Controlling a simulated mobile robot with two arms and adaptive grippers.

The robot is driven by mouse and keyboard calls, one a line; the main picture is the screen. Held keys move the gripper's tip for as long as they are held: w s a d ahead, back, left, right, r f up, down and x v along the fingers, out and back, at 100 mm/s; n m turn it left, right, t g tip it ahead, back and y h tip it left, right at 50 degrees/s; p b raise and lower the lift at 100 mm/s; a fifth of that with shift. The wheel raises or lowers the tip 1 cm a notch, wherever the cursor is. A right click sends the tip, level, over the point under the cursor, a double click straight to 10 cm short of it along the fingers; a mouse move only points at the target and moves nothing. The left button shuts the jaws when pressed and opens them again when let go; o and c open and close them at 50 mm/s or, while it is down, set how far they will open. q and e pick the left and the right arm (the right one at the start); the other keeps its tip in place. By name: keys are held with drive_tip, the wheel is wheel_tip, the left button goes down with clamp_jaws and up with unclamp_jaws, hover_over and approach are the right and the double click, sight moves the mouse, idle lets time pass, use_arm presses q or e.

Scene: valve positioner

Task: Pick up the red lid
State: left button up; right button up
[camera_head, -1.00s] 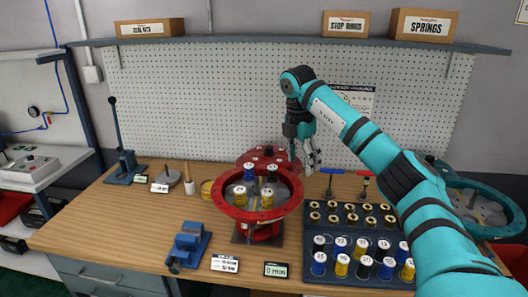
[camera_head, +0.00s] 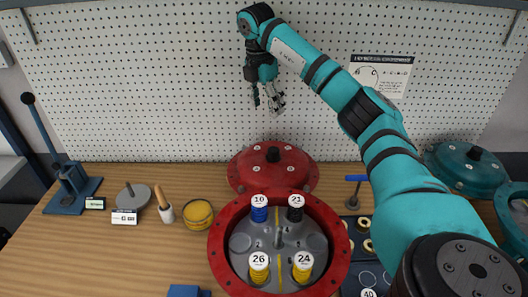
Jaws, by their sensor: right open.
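The red lid (camera_head: 273,168) is round with bolt holes around its rim and a dark knob in the middle. It lies at the back of the workbench, just behind the red valve housing (camera_head: 222,254). My left gripper is out of view.
Several numbered springs, such as the blue one (camera_head: 259,212), stand in the housing. A teal lid (camera_head: 471,168) lies at the right. My right arm hides part of the parts tray.

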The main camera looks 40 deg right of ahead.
approach(273, 148)
wheel_tip(273, 148, down, 4)
drive_tip(key=shift+s+r+p, duration=0.1)
drive_tip(key=shift+p, duration=0.5)
drive_tip(key=shift+d+f, duration=0.15)
drive_tip(key=shift+f, duration=0.55)
drive_tip(key=shift+f+p, duration=0.2)
drive_tip(key=shift+p, duration=0.1)
drive_tip(key=f+p, duration=0.1)
drive_tip(key=f, duration=0.1)
drive_tip(key=d+f+p, duration=0.1)
drive_tip(key=f, duration=0.1)
drive_tip(key=shift+s+f, duration=0.15)
drive_tip(key=shift+s, duration=0.05)
drive_tip(key=shift+f, duration=0.25)
clamp_jaws()
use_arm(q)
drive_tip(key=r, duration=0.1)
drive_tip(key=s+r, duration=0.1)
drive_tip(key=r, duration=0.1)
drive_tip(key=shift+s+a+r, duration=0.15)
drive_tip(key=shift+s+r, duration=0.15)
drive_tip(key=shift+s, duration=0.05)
use_arm(e)
drive_tip(key=shift+w+r, duration=0.15)
drive_tip(key=shift+r, duration=0.05)
